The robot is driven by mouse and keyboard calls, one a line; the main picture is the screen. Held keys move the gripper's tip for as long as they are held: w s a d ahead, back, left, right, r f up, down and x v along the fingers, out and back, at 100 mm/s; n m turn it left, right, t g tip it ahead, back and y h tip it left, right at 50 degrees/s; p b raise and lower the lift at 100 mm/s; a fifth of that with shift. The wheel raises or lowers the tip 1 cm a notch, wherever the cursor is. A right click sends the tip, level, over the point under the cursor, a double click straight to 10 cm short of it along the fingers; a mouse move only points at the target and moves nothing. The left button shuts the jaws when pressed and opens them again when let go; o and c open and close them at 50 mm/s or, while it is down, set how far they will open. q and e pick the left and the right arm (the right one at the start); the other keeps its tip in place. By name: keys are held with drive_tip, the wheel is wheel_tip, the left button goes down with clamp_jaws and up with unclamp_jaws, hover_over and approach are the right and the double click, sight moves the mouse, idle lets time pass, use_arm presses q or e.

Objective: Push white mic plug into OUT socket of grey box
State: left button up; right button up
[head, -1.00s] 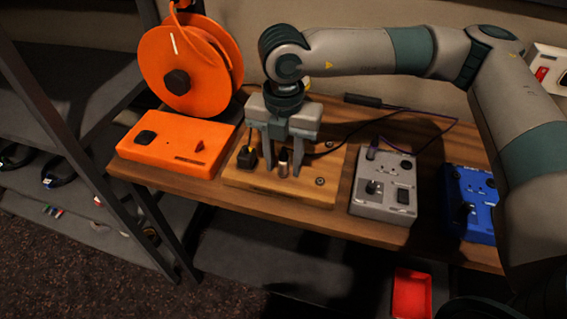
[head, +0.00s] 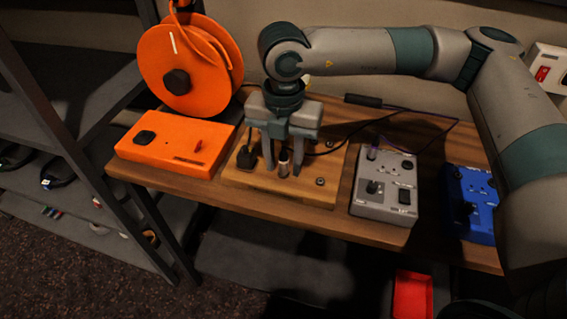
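My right gripper (head: 283,168) points down over the wooden block (head: 308,191) on the desk. Its two fingers stand on either side of a small plug with a pale top (head: 283,161), which is upright at the block. I cannot tell whether the fingers touch it. A black plug (head: 246,158) stands on the block to the left of the fingers. The grey box (head: 383,214) is to the right of the block, with a knob, a switch and a plug at its upper left. Its socket labels are too small to read. My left gripper is not in view.
An orange box (head: 170,150) and an orange cable reel (head: 205,75) are on the left. A blue box (head: 466,222) is right of the grey box. A dark cable runs behind the boxes to a black cylindrical connector (head: 363,101). A red tray (head: 412,296) is below the desk.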

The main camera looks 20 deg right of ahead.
sight(284, 154)
idle(0.3)
clamp_jaws()
drive_tip(key=shift+r, duration=0.25)
drive_tip(key=shift+r+p, duration=1.15)
drive_tip(key=shift+r, duration=1.6)
